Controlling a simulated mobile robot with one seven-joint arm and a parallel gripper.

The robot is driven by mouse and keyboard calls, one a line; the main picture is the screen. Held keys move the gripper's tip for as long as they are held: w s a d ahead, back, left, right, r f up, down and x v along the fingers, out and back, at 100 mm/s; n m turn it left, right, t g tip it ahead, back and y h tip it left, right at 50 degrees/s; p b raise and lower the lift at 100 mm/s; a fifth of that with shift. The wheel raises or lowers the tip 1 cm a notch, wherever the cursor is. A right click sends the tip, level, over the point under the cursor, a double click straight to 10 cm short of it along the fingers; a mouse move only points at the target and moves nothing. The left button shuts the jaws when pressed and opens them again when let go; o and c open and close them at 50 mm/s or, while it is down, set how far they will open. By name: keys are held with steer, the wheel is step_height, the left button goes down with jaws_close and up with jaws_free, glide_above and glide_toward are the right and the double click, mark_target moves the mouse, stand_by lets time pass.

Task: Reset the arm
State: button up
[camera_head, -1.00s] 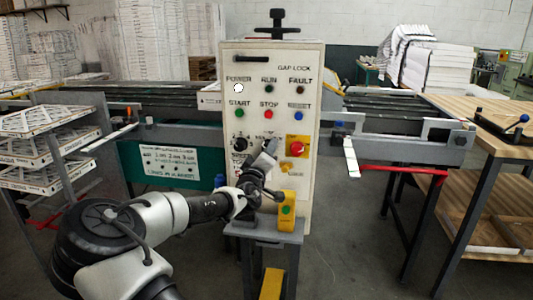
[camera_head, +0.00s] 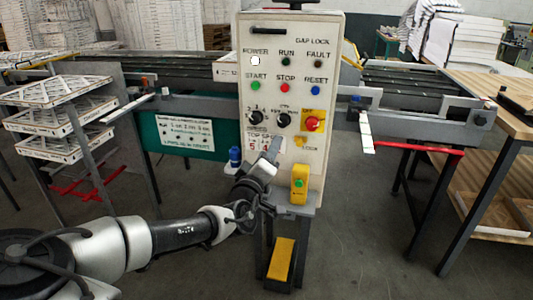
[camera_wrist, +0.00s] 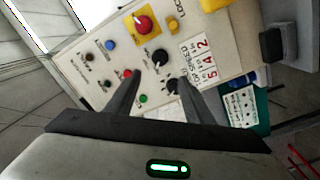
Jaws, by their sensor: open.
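My gripper (camera_head: 272,150) is in front of the lower part of a white control panel (camera_head: 330,110), its fingers pointing up at the panel. In the wrist view my gripper (camera_wrist: 160,82) shows two dark fingers spread apart with nothing held between them. The panel face (camera_wrist: 80,72) appears turned in that view, with a dial (camera_wrist: 172,86) seen between the fingers. Whether the fingers touch the panel cannot be told. My arm reaches in from the lower left and hides part of the panel's lower labels.
A yellow box with a green button (camera_head: 299,184) stands right of my gripper, above a yellow pedal (camera_head: 281,260). A blue-topped item (camera_head: 235,157) is close on the left. A filter rack (camera_head: 55,120) stands left, a wooden table (camera_head: 490,95) right. Floor between is open.

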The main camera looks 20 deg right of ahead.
steer(key=shift+v, duration=0.95)
